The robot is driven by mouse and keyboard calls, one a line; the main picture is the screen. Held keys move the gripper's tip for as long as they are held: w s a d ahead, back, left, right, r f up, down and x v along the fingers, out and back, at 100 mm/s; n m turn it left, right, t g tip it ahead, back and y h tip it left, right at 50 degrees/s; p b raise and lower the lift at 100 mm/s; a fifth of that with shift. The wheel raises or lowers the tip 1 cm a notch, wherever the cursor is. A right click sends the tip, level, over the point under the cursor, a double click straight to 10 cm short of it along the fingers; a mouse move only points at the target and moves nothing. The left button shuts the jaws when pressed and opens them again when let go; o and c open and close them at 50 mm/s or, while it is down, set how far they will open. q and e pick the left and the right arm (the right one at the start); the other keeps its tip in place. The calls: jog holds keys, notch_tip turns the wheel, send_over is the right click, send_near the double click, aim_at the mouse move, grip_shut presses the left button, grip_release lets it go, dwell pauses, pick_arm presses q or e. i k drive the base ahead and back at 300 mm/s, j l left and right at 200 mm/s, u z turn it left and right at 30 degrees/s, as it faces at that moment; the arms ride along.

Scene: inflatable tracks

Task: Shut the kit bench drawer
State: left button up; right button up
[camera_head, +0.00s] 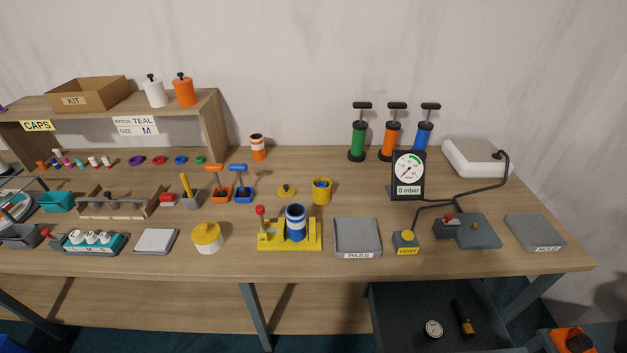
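The kit bench (330,262) is a long wooden worktop with dark legs. Its drawer (395,305) is a dark grey open tray below the worktop, right of centre. The drawer stands open, with its inside showing in front of the bench edge. A round white-faced gauge (433,329) and a dark cylinder with a tan end (462,318) lie in it. The drawer's near edge and any handle are cut off by the bottom of the view. Neither of my grippers is in view, so nothing shows touching the drawer.
A grey PASS tray (357,238), a yellow VENT button box (406,242) and a dark grey block (478,232) stand on the worktop above the drawer. A bench leg (530,294) slants right of the drawer. An orange object (571,341) is partly visible at the bottom right.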

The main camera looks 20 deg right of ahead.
aim_at(400, 311)
jog(key=k+z, duration=0.1)
jog(key=z, duration=1.9)
